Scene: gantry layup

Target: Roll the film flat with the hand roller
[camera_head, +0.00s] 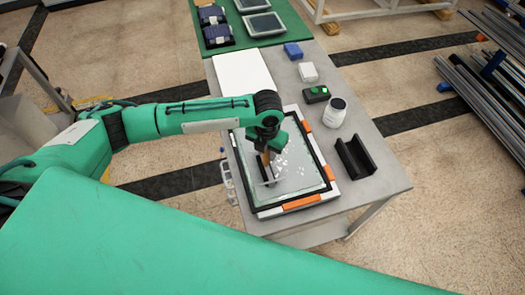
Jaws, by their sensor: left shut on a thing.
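The film (306,180) is a pale grey-green sheet lying inside a black frame (283,205) on a white board with orange corner pieces. White patches show on it near its middle. My left gripper (268,156) reaches in from the left and points down over the film. It is shut on the hand roller (266,174), whose dark handle and pale lower part show below the fingers. The roller is low over the film; I cannot tell whether it touches. The arm and gripper hide part of the film's upper left. My right gripper is out of view.
On the grey table (375,187), a white jar (334,113), a black cradle (355,158), a black-green box (316,94), a white block (308,72) and a blue block (293,51) stand to the right. A white panel (242,72) lies behind the frame.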

